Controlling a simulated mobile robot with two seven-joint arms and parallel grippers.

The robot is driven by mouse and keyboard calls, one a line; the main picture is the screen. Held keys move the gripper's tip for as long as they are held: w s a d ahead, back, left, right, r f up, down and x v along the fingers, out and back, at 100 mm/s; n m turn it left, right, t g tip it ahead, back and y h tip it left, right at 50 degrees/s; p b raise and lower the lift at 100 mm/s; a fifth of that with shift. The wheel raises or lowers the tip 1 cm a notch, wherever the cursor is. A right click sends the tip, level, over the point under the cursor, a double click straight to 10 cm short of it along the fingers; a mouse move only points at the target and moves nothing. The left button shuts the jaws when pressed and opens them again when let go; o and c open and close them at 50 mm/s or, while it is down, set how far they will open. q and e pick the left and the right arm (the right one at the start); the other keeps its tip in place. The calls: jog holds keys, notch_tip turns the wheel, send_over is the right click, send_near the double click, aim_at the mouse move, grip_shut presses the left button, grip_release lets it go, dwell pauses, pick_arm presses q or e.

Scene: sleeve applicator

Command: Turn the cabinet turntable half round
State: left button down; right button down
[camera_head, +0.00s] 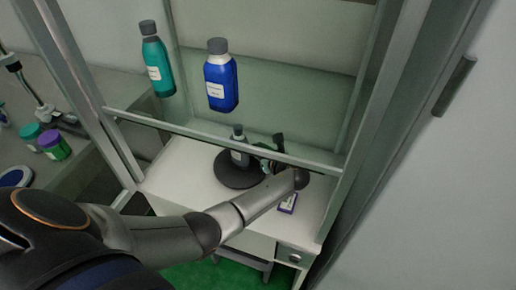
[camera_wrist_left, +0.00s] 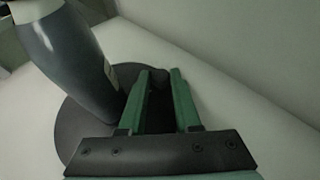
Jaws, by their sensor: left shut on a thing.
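The turntable (camera_head: 232,176) is a round black disc on the white cabinet floor, behind the glass front. A grey-capped bottle (camera_head: 240,156) stands on it. In the left wrist view the dark disc (camera_wrist_left: 72,118) lies under the bottle (camera_wrist_left: 75,50), which stands left of the fingers. My left gripper (camera_head: 264,160) reaches in from the right side of the disc. Its green fingers (camera_wrist_left: 163,78) are closed at the disc's right side on a dark part of the turntable; the exact contact is hard to see. My right gripper is out of view.
A teal bottle (camera_head: 157,62) and a blue bottle (camera_head: 221,80) stand higher in the cabinet. A small purple-and-white item (camera_head: 288,203) lies near my left wrist. A metal bar (camera_head: 215,138) crosses the front above my forearm. Jars (camera_head: 54,145) stand on the left bench.

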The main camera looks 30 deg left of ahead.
pick_arm(q)
jog(key=shift+f, duration=0.1)
jog(key=shift+w+a+n+g+y+b, duration=0.15)
jog(key=shift+a+n+g+y+b, duration=0.3)
jog(key=shift+n+g+b, duration=0.35)
jog(key=c, duration=0.6)
grip_release()
jog(key=shift+p, duration=0.35)
